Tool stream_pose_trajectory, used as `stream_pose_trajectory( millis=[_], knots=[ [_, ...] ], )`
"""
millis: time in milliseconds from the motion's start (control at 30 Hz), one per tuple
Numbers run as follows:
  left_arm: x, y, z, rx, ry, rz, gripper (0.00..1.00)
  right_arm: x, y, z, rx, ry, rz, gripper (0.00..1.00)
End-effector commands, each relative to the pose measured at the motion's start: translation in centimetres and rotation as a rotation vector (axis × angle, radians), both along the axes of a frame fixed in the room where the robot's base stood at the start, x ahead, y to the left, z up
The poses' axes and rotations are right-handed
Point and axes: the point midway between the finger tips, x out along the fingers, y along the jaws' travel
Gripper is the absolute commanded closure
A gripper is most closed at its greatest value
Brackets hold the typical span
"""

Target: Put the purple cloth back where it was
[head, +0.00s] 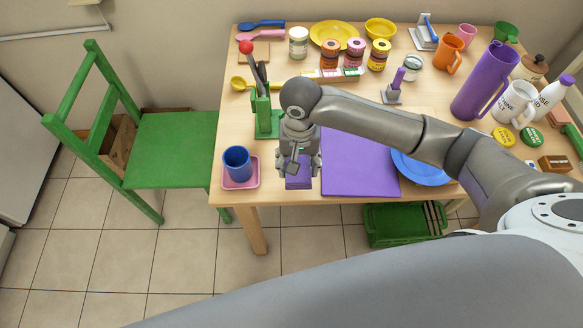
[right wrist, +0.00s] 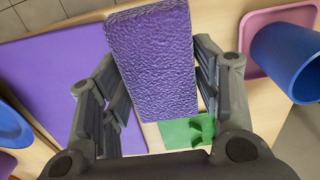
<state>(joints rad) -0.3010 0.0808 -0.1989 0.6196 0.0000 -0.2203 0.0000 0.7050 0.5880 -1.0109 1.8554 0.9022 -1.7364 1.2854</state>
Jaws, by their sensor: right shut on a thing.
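The purple cloth (head: 298,181) is a folded, textured block. It shows large in the right wrist view (right wrist: 155,62), between the two fingers of my right gripper (right wrist: 160,95). In the head view my right gripper (head: 300,165) points down near the table's front edge, shut on the cloth. The cloth is between the blue cup and the flat purple mat (head: 360,165). I cannot tell whether it touches the table. My left gripper is not in view.
A blue cup (head: 237,162) on a pink saucer (head: 241,184) stands close to the left. A green holder (head: 265,122) with utensils is behind the gripper. A blue plate (head: 421,170) lies right of the mat. A green chair (head: 165,150) stands left of the table (head: 290,212).

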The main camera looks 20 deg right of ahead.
Motion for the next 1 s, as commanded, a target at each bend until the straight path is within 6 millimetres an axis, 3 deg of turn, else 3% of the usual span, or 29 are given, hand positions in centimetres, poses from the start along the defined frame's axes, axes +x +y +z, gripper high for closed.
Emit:
stream_pose_trajectory(
  millis=[200, 367, 600, 967, 1000],
  knots=[
    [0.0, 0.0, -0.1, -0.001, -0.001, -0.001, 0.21, 1.6, 0.7, -2.0, 0.001, -0.001, 0.000, 0.62],
    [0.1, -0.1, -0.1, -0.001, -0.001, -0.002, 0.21, 2.1, 1.0, -2.8, -0.001, -0.001, 0.001, 0.62],
    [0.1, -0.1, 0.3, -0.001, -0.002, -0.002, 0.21, 2.1, 0.9, -5.7, -0.001, -0.001, 0.001, 0.62],
    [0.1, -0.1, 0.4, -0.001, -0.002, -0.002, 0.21, 2.1, 1.0, -6.1, 0.000, -0.001, 0.001, 0.62],
    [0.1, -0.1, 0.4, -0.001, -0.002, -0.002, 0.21, 2.1, 0.9, -6.2, 0.000, -0.001, 0.001, 0.41]
  ],
)
